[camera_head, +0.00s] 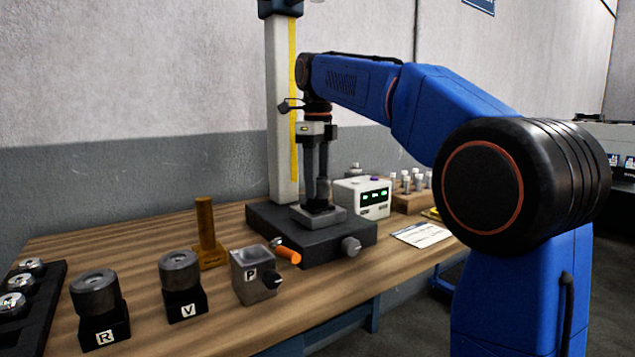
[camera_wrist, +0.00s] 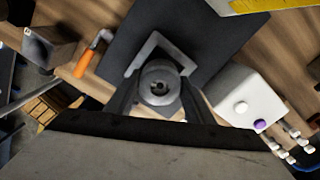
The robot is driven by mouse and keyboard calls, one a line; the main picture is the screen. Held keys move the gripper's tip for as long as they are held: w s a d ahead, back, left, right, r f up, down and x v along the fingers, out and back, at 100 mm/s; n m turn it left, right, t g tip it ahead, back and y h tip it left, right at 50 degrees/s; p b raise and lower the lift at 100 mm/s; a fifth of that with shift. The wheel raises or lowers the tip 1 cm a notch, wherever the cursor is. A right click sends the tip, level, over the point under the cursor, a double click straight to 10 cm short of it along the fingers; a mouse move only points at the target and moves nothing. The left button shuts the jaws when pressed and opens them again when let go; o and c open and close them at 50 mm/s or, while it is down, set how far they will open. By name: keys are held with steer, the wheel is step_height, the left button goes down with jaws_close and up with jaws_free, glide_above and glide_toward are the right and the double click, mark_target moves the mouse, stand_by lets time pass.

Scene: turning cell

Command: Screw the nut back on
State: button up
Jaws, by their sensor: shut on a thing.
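My gripper (camera_head: 319,188) points straight down over the dark stand base (camera_head: 265,228) in the head view. Its fingers are shut on a round grey piece (camera_wrist: 160,82), which looks like the nut, with a round centre facing the wrist camera. The wrist view shows the fingers on either side of it. A square grey fixture (camera_wrist: 150,45) lies under it; it also shows in the head view (camera_head: 336,218). The fingers hide the nut in the head view, and I cannot see how it sits on any thread.
A column (camera_head: 281,110) with a yellow strip rises behind my gripper. A white box (camera_head: 372,199) with green displays stands right. An orange-handled tool (camera_head: 288,255) and blocks marked P (camera_head: 252,287), V (camera_head: 185,309) and R (camera_head: 102,327) stand left.

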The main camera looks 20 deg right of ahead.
steer(key=m, duration=0.6)
steer(key=shift+m, duration=0.3)
steer(key=o, duration=1.2)
steer(key=shift+d, duration=0.1)
steer(key=shift+o, duration=0.2)
